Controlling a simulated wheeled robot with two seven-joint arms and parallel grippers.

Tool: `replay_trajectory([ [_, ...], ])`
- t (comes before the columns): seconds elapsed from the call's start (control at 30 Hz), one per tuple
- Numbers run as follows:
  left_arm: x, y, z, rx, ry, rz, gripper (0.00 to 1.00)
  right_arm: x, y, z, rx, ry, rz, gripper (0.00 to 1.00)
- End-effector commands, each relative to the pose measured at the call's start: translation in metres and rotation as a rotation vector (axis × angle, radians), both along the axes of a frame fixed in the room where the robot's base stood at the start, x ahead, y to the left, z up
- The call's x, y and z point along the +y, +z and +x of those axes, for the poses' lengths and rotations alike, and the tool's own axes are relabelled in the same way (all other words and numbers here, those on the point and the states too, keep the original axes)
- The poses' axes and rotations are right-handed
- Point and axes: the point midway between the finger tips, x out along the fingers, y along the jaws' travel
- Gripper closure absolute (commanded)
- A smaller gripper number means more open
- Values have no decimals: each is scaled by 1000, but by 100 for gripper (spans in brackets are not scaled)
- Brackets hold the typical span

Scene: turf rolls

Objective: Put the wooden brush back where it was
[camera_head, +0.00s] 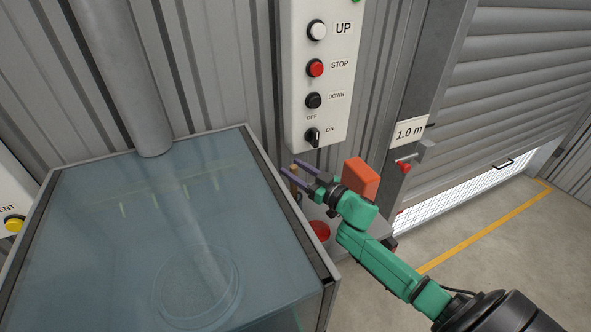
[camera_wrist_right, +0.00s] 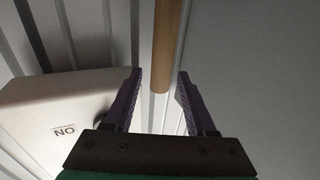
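The wooden brush shows in the right wrist view as a round brown handle (camera_wrist_right: 167,40). Its lower end lies between my right gripper's fingertips (camera_wrist_right: 160,74), with a gap visible on both sides. The gripper is open. The brush's bristle end is not visible. My left gripper is not in view.
A white control panel (camera_head: 298,112) with buttons and an ON/OFF switch hangs just above the gripper. The glass-topped tank (camera_head: 100,190) fills the left. An orange block (camera_head: 361,178) and a red button (camera_head: 319,231) are close by my right arm. Floor at right is clear.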

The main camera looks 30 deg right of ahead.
Motion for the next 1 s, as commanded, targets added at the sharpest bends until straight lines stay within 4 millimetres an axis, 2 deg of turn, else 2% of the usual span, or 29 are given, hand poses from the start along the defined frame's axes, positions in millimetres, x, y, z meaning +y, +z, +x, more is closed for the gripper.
replay_trajectory([
  [0.27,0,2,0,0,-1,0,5,0,3,0,0,0,0,45],
  [0.37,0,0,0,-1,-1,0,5,-2,1,-7,1,0,1,45],
  [0.8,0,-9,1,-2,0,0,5,-30,-3,-88,4,1,0,45],
  [1.0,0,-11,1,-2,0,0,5,-39,-3,-111,2,-1,2,45],
])
